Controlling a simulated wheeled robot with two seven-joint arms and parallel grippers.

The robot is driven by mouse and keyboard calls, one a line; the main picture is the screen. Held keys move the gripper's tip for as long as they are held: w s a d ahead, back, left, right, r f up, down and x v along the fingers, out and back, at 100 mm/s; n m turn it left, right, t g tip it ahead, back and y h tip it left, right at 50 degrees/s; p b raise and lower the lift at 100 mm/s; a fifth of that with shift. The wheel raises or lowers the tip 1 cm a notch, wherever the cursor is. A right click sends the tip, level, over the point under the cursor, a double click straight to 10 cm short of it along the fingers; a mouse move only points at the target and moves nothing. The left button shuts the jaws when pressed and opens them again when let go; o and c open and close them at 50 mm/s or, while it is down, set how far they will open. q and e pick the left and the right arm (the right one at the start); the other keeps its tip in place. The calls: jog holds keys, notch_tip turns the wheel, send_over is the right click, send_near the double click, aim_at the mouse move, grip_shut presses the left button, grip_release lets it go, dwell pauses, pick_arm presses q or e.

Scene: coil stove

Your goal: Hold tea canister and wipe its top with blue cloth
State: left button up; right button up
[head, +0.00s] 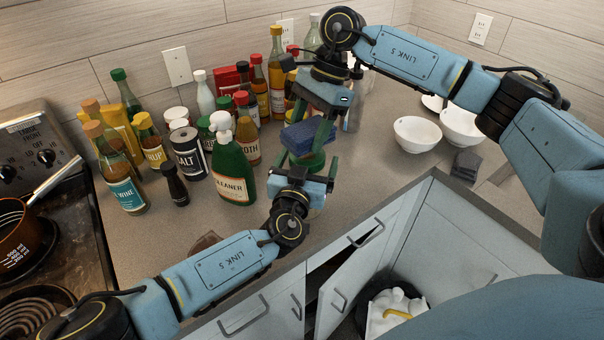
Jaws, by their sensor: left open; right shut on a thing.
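My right gripper (316,133) comes down from above and is shut on a folded dark blue cloth (300,138). My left gripper (312,163) is open, just below the cloth at the counter's front edge, with its fingers pointing away from me. A green rounded thing (308,158) shows directly under the cloth, between the two grippers. It may be the tea canister, but it is mostly hidden and I cannot tell for sure. I cannot tell whether the cloth touches it or whether the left fingers touch it.
A green cleaner bottle (233,168) stands close left of the grippers. A salt can (187,153) and several bottles crowd the counter behind it. White bowls (417,134) and a dark grey block (465,165) are at right. The stove with an orange pot (18,235) is at far left. A cabinet door (345,292) hangs open below.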

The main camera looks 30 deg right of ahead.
pick_arm(q)
jog(key=v, duration=1.1)
jog(key=shift+s+a, duration=0.2)
jog(key=shift+a, duration=0.15)
